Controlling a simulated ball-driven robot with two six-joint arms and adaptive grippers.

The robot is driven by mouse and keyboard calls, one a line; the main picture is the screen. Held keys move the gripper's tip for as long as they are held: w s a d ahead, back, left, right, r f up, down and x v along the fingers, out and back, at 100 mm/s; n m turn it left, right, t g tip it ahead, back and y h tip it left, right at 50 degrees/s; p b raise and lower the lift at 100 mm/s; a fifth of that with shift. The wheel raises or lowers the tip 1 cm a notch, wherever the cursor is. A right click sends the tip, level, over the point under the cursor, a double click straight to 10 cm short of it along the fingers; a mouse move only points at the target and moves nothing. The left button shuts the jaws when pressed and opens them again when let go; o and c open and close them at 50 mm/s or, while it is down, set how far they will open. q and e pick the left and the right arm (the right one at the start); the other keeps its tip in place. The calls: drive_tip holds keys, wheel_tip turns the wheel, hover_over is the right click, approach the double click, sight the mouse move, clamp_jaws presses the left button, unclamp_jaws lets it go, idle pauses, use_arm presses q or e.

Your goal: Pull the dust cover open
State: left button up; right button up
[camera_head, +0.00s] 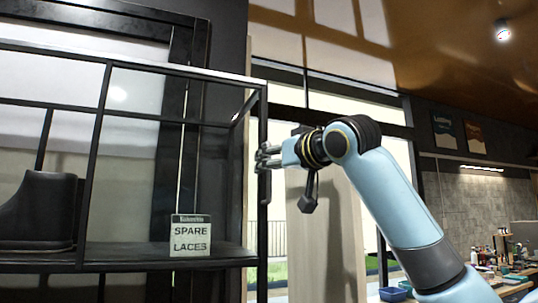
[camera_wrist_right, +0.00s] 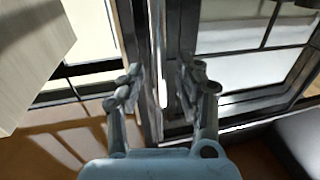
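The dust cover (camera_head: 108,84) looks like a dark-framed, clear-paned front on a display case at the left of the head view. Its right end has a dark upright post (camera_head: 263,215). My right gripper (camera_head: 264,158) is at this post, around mid-height. In the right wrist view my right gripper (camera_wrist_right: 163,82) has its two fingers apart, one on each side of a dark upright bar with a bright strip. I cannot tell whether the fingers touch the bar. My left gripper is not in view.
Inside the case a dark boot (camera_head: 38,212) and a "SPARE LACES" box (camera_head: 190,236) stand on a dark shelf (camera_head: 130,255). Windows lie behind my right arm. A cluttered workbench with a blue tray (camera_head: 392,294) is at the lower right.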

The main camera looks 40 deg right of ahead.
drive_tip(key=shift+w, duration=0.55)
clamp_jaws()
